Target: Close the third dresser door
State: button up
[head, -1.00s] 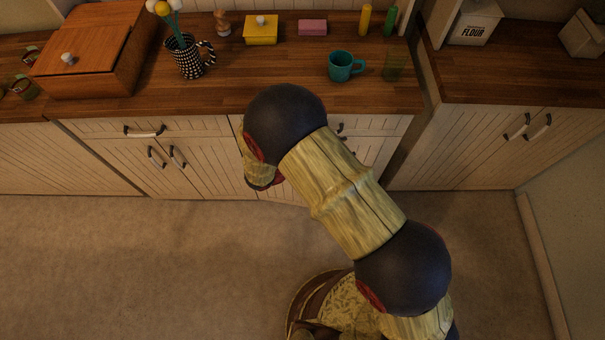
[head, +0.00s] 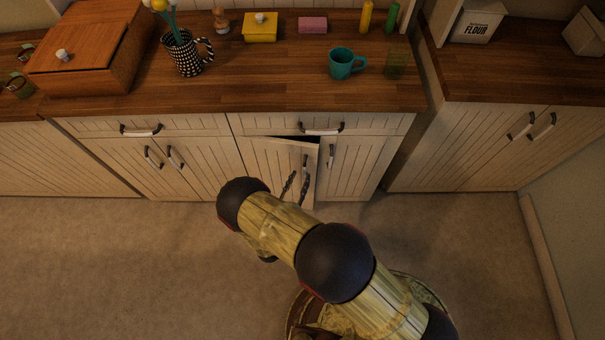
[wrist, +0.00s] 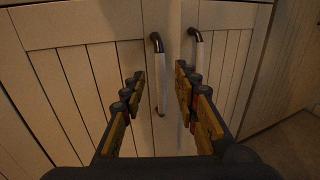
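The third dresser door (head: 272,163) is pale and grooved, and it stands slightly ajar with a dark gap along its top. Its handle (head: 305,166) is on its right side and also shows in the wrist view (wrist: 159,75). My gripper (head: 296,181) is low in front of this door. In the wrist view its two fingers (wrist: 159,76) are spread apart, with the handle showing between them. Nothing is gripped, and I cannot tell whether a finger touches the handle or door.
A closed drawer (head: 275,124) is above. The worktop (head: 270,88) holds a teal mug (head: 342,64) and other items. Carpet (head: 130,260) is clear at left.

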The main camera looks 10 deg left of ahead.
aim_at(303, 172)
jog(key=shift+w+d+b, duration=0.15)
jog(key=shift+w, duration=0.7)
jog(key=shift+w+d+b, duration=0.1)
jog(key=shift+w+b, duration=0.05)
jog(key=shift+w, duration=0.65)
jog(key=shift+c, duration=0.5)
grip_shut()
